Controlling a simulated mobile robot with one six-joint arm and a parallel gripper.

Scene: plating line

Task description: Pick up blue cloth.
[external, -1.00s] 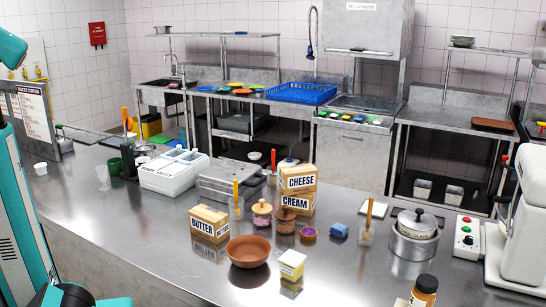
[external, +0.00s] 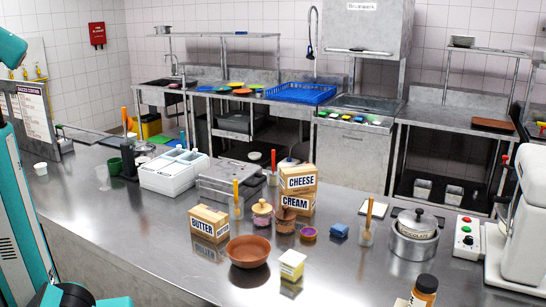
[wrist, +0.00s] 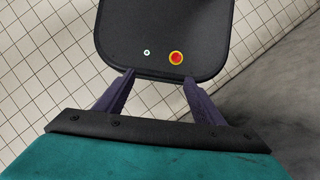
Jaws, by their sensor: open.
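The blue cloth (external: 339,230) is a small folded block on the steel counter in the external view, right of the middle. The cloth is not in the wrist view. My gripper is not visible in the external view.
The counter just in front of the cloth is clear.

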